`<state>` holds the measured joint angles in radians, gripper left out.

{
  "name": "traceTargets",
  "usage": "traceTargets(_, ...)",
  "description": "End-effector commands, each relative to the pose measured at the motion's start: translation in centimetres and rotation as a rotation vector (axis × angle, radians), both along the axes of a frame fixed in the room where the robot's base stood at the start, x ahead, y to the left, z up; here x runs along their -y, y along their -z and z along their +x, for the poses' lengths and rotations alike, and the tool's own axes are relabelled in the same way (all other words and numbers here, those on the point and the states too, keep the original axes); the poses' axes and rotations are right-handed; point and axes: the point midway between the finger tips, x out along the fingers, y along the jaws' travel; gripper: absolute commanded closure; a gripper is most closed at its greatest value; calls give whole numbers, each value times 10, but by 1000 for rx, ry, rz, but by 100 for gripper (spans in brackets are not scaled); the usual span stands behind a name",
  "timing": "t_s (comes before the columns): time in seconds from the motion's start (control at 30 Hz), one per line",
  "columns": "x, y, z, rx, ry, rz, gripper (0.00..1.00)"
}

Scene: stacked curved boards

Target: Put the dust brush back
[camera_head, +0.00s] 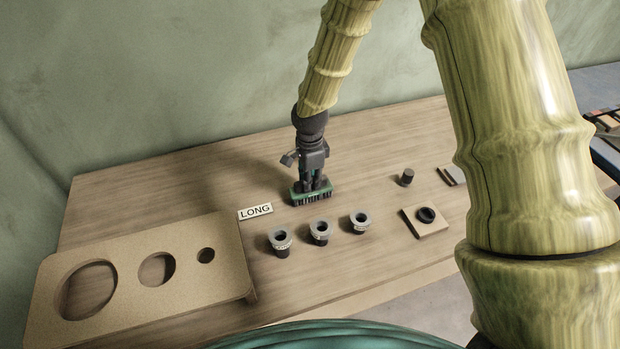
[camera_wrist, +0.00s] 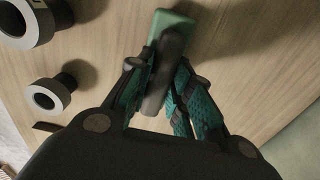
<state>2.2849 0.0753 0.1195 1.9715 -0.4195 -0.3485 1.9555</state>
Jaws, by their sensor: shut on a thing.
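The dust brush (camera_head: 311,193) has a green block with dark bristles pointing down and a dark handle. It is on or just above the wooden table, behind the row of cups; I cannot tell whether the bristles touch. My gripper (camera_head: 313,180) points down and is shut on the brush's handle. In the wrist view the green block (camera_wrist: 172,24) and dark handle (camera_wrist: 165,75) show between my gripper's fingers (camera_wrist: 160,85). A "LONG" label (camera_head: 255,212) lies on the table to the left of the brush.
Several small cups (camera_head: 320,232) stand in a row in front of the brush. A dark cylinder (camera_head: 407,177) and a square piece with a dark knob (camera_head: 440,226) are at the right. The back of the table (camera_head: 190,165) is clear.

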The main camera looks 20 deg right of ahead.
Motion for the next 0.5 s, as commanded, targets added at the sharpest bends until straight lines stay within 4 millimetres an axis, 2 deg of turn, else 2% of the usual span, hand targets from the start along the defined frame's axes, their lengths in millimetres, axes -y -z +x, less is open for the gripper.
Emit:
traceTargets(0.17, 0, 2, 0, 0, 0, 0, 100)
traceTargets(0.2, 0, 2, 0, 0, -1, 0, 73)
traceTargets(0.3, 0, 2, 0, 0, 0, 0, 57)
traceTargets(0.5, 0, 2, 0, 0, 0, 0, 57)
